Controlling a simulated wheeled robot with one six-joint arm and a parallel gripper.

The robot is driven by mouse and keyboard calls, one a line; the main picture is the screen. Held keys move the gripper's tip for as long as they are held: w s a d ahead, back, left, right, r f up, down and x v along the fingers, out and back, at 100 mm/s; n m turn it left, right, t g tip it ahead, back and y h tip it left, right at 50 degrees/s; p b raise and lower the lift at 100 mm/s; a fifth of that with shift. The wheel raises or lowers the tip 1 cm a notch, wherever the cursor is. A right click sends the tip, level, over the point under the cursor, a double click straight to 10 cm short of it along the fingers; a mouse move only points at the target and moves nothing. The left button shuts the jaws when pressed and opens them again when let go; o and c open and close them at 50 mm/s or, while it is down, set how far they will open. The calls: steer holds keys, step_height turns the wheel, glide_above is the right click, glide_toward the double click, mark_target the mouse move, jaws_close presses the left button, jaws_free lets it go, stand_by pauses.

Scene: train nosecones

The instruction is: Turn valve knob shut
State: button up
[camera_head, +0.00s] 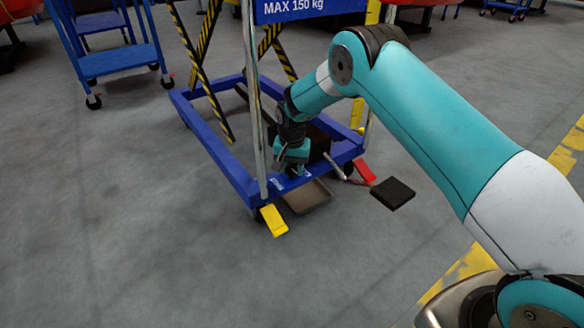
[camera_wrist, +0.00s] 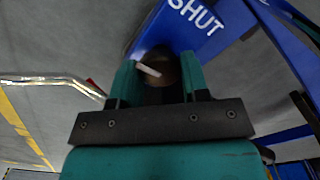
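The valve knob (camera_wrist: 170,72) is a dark round knob with a pale pointer bar, on the blue base of the lift cart. White letters "SHUT" (camera_wrist: 198,15) stand on the blue surface beyond it in the wrist view. The pointer bar lies slantwise, its end near the left finger, and does not point at the letters. My gripper (camera_wrist: 160,75) has one teal finger on each side of the knob. Whether both fingers press on it, I cannot tell. In the head view my gripper (camera_head: 291,158) is low over the cart's front beam and hides the knob.
The blue lift cart (camera_head: 235,175) has an upright metal post beside my arm. A yellow pedal (camera_head: 273,220), a red pedal (camera_head: 365,171), a black pad (camera_head: 392,193) and a grey tray (camera_head: 308,197) are at its front.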

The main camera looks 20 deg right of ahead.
steer(key=shift+r+p, duration=0.15)
steer(key=shift+p, duration=0.25)
steer(key=shift+r+n+p, duration=0.1)
steer(key=shift+n+p, duration=0.9)
steer(key=shift+p, duration=0.05)
steer(key=n+p, duration=0.2)
steer(key=shift+n, duration=0.4)
steer(key=n+p, duration=0.2)
steer(key=n, duration=0.1)
steer(key=shift+f+n+p, duration=0.2)
steer(key=shift+n+p, duration=0.3)
steer(key=shift+n, duration=1.7)
steer(key=o, duration=0.9)
